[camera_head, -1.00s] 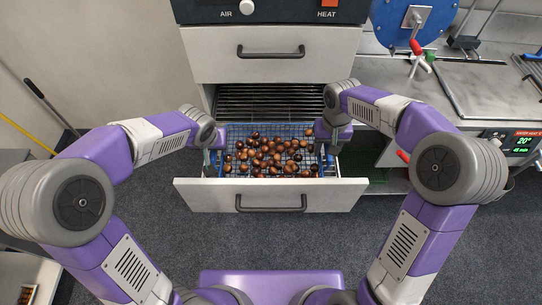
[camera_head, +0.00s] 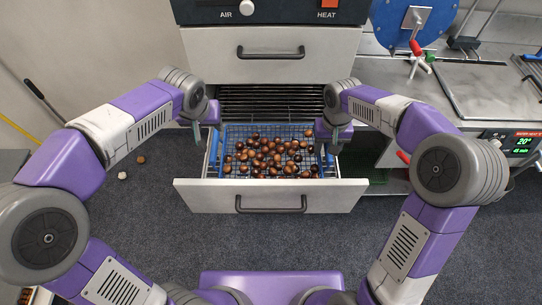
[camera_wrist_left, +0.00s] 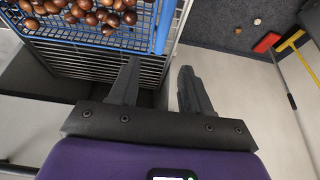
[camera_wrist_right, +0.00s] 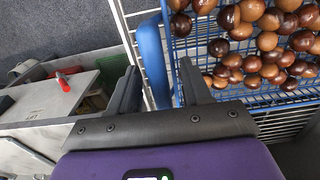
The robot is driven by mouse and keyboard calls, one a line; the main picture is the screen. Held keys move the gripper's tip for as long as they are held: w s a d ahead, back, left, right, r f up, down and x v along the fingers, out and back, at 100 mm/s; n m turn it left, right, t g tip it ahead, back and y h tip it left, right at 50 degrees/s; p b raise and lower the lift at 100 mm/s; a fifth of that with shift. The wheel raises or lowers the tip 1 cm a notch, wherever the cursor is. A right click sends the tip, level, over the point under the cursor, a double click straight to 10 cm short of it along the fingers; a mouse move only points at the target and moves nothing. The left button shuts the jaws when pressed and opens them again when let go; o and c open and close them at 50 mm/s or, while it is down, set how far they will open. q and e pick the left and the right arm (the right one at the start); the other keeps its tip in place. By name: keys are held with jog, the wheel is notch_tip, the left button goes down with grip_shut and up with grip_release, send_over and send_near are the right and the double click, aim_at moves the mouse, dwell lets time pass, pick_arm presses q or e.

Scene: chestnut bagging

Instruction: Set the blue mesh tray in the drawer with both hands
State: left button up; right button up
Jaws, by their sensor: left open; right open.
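The blue mesh tray (camera_head: 235,172) full of brown chestnuts lies inside the pulled-out lower drawer (camera_head: 270,195), and it looks level. My left gripper (camera_head: 196,132) is open and empty, raised at the left side of the drawer and apart from the tray. In the left wrist view its fingers (camera_wrist_left: 155,85) are beside the tray's blue rim (camera_wrist_left: 165,25). My right gripper (camera_head: 331,143) is open at the tray's right end. In the right wrist view its fingers (camera_wrist_right: 160,88) are on either side of the tray's blue handle (camera_wrist_right: 154,60).
A closed upper drawer (camera_head: 270,53) is above the open one. A dark rack (camera_head: 270,102) shows behind the tray. A bench (camera_head: 470,90) with a blue disc machine (camera_head: 405,22) stands at the right. Two small objects (camera_head: 123,175) lie on the floor at left.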

notch_tip(320, 180, up, 12)
jog(key=shift+f, duration=0.2)
dwell(0.5)
